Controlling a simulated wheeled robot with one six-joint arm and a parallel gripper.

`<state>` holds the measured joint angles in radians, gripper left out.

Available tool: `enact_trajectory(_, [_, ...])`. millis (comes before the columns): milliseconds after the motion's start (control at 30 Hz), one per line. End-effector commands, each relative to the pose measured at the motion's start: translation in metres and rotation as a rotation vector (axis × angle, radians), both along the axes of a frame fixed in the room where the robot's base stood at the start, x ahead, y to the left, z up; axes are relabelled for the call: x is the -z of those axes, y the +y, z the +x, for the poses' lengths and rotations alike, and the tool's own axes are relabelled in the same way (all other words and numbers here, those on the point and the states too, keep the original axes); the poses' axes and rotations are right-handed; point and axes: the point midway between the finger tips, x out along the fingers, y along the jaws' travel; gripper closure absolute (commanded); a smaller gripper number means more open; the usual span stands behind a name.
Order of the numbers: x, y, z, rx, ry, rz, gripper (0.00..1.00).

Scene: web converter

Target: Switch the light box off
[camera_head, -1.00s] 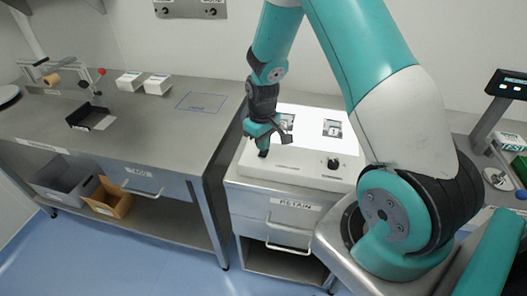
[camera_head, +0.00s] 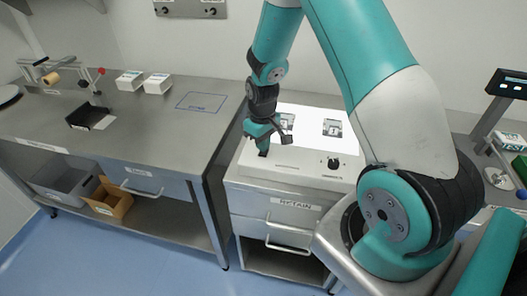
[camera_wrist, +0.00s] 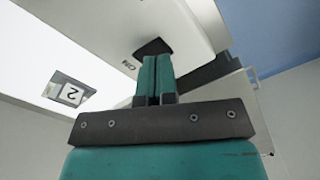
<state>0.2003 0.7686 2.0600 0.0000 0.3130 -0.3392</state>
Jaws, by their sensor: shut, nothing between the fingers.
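The light box (camera_head: 300,178) is a white low box on the drawer cabinet, with a bright white lit panel (camera_head: 305,118) on top. Its black switch (camera_wrist: 152,47) shows in the wrist view, beside small lettering that seems to read ON. A dark round knob (camera_head: 333,163) sits at the right of its front face. My gripper (camera_head: 263,151) points down at the left front of the box. In the wrist view its shut, empty fingers (camera_wrist: 156,72) overlap the near edge of the switch. I cannot tell whether they touch it.
Two small numbered pieces lie on the lit panel, one at the right (camera_head: 332,128). The drawer cabinet below has a RETAIN label (camera_head: 294,203). A steel bench (camera_head: 120,130) stands to the left, with white boxes (camera_head: 157,83) at its back. A scale display (camera_head: 508,83) stands at the right.

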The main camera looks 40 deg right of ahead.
Motion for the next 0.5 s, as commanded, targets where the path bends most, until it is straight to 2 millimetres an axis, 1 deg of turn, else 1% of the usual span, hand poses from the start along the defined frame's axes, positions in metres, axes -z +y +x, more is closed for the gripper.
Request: enact_trajectory(500, [0.0086, 0.0, 0.0001, 0.0, 0.0, 0.0, 1.0])
